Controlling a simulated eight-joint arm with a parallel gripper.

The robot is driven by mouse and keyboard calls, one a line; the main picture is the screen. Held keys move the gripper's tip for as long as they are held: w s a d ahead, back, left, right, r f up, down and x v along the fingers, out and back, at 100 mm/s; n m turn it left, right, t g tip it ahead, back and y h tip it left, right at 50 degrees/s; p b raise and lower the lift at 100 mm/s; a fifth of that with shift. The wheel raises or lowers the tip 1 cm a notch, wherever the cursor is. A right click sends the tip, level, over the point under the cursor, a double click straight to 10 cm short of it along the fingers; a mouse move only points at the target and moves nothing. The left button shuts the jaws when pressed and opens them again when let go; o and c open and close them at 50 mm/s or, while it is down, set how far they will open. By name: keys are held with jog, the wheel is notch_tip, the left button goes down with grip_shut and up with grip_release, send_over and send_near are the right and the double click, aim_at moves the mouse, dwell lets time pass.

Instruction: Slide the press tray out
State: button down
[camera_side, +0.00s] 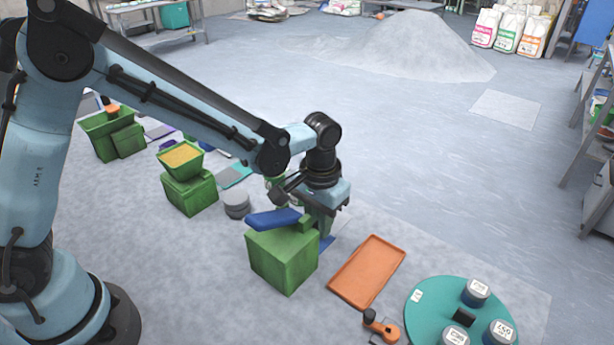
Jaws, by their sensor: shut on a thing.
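A green block-shaped press (284,262) stands on the floor near the middle of the side view. A blue bar (272,219) lies across its top on the left. A small blue piece (327,243) shows at its right side, below my gripper; it looks like the press tray, but most of it is hidden. My gripper (322,226) points down at the right edge of the press. It is shut on a part there, and the fingers and the wrist hide the exact grip.
An orange tray (367,270) lies flat right of the press. A teal turntable (430,305) with several labelled jars and a small orange device (381,327) are at the lower right. Grey discs (236,204) and a green hopper with yellow grain (181,156) stand left.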

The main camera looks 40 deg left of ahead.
jog(key=shift+w, duration=4.95)
jog(key=c, duration=1.1)
grip_release()
jog(key=shift+r, duration=3.8)
jog(key=s+a+r+t, duration=0.4)
jog(key=s+a+r, duration=0.4)
jog(key=s, duration=0.2)
jog(key=s+a+f+t, duration=0.1)
jog(key=s, duration=0.2)
jog(key=s+a+f+t, duration=0.1)
jog(key=s+a, duration=0.1)
jog(key=s, duration=0.2)
jog(key=s+a+f+t, duration=0.1)
jog(key=s+a, duration=0.1)
jog(key=s, duration=0.2)
jog(key=shift+a+f, duration=0.1)
jog(key=shift+a, duration=0.15)
